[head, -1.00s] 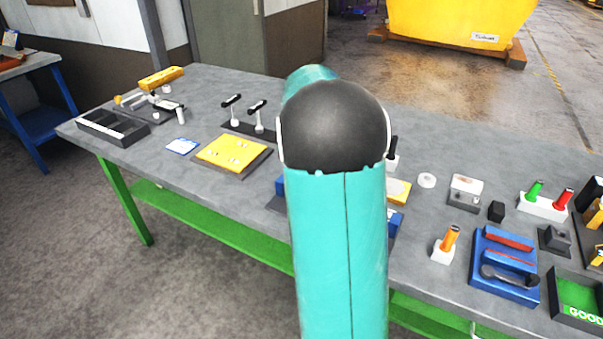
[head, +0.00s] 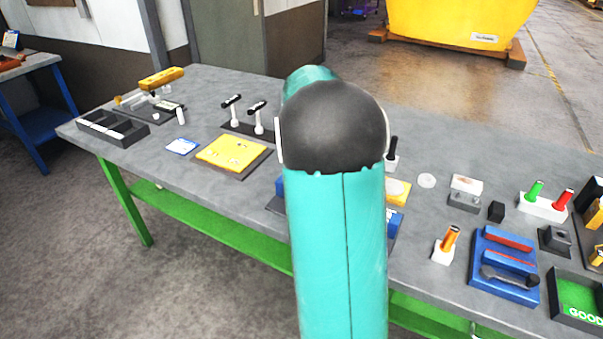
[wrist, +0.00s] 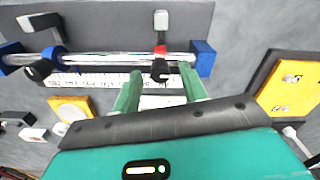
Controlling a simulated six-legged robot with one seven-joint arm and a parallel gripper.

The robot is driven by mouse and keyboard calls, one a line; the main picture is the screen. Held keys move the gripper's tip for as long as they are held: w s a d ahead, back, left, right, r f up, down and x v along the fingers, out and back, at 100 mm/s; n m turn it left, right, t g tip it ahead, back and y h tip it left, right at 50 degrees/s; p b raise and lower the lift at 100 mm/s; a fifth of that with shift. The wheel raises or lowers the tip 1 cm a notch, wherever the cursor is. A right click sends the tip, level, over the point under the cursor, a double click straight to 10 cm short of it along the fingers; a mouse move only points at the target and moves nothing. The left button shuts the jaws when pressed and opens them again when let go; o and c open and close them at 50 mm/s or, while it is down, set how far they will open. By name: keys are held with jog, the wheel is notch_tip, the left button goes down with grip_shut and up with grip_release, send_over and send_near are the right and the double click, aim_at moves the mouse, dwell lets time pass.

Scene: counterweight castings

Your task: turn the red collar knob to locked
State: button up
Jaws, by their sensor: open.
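In the wrist view, a bright metal rod runs between a blue end block (wrist: 203,58) at the right and blue parts at the left. A narrow red collar (wrist: 160,49) sits on the rod towards the right, with a black knob (wrist: 160,70) on its near side. A blue collar (wrist: 54,56) with another black knob (wrist: 37,71) is at the left. My gripper (wrist: 162,73) is open, its green fingers on either side of the red collar's knob, with gaps visible. Depth and contact are unclear. In the head view my arm hides the gripper, rod and collar.
A white marked strip (wrist: 100,80) lies along the rod. A yellow plate (wrist: 290,85) is right of my fingers, and a yellow block (wrist: 70,109) is lower left.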

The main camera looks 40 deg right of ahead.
notch_tip(320, 180, up, 14)
dwell(0.5)
jog(key=shift+a, duration=0.1)
jog(key=s+a+r+n+t, duration=0.1)
jog(key=s+a+n+t, duration=0.15)
jog(key=a, duration=0.75)
jog(key=s+a+r+n+t, duration=0.1)
jog(key=s+a+n, duration=0.25)
jog(key=a, duration=0.55)
jog(key=s+a+f+n+t, duration=0.2)
jog(key=s+a+f+n, duration=0.3)
jog(key=s+a, duration=0.5)
jog(key=shift+s+a+f, duration=0.4)
jog(key=shift+a+f, duration=0.1)
jog(key=shift+a, duration=0.65)
